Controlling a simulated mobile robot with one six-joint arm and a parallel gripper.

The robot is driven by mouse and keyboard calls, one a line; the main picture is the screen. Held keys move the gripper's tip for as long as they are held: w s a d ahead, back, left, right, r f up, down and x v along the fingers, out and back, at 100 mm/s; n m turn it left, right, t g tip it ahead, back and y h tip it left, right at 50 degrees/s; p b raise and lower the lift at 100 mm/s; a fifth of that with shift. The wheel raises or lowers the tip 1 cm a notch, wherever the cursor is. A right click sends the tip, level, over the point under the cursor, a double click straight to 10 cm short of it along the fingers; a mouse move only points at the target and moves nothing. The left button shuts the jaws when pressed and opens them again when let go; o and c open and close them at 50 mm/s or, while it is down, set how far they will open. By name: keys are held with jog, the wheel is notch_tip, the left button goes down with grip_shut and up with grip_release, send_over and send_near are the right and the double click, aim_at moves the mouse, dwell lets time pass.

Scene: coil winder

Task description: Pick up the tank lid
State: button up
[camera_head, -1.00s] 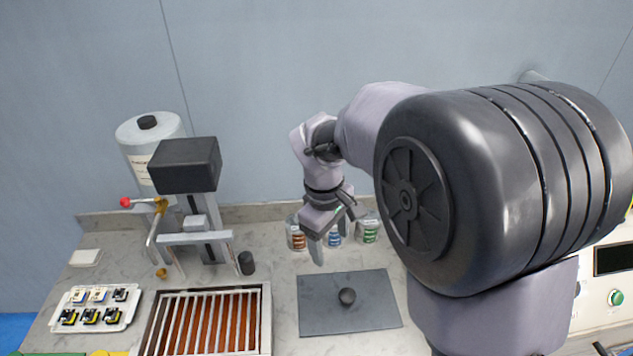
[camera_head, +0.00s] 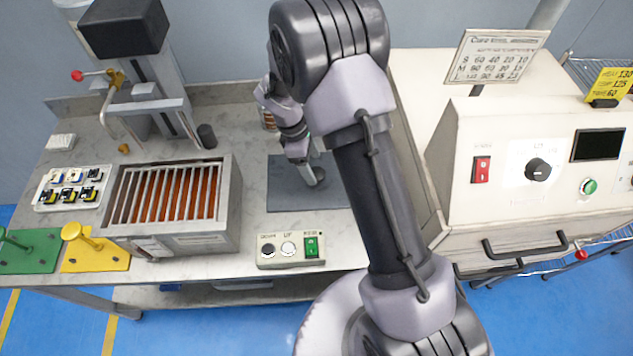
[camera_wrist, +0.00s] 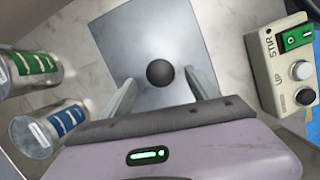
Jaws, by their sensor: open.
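The tank lid (camera_head: 283,190) is a flat grey square plate lying on the worktop, right of the open tank. Its round dark knob (camera_wrist: 160,73) stands near the middle of the plate in the wrist view. My gripper (camera_wrist: 161,82) is open and points down over the lid, one finger toward each side of the knob. Whether the fingertips are level with the knob is unclear. In the head view my gripper (camera_head: 308,175) is at the lid, and my arm hides the lid's right part. The tank (camera_head: 228,205) has metal slats over brown-orange contents.
A control box (camera_head: 290,250) with buttons sits in front of the lid. Labelled jars (camera_wrist: 48,130) stand close beside the lid. A press-like stand (camera_head: 165,80) rises behind the tank. A cream oven (camera_head: 540,160) is at the right. Green (camera_head: 30,252) and yellow (camera_head: 95,258) stands are at front left.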

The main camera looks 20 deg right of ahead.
aim_at(317, 173)
jog(key=b+x, duration=0.1)
jog(key=x, duration=0.2)
jog(key=shift+f, duration=0.25)
jog(key=shift+r, duration=0.2)
grip_shut()
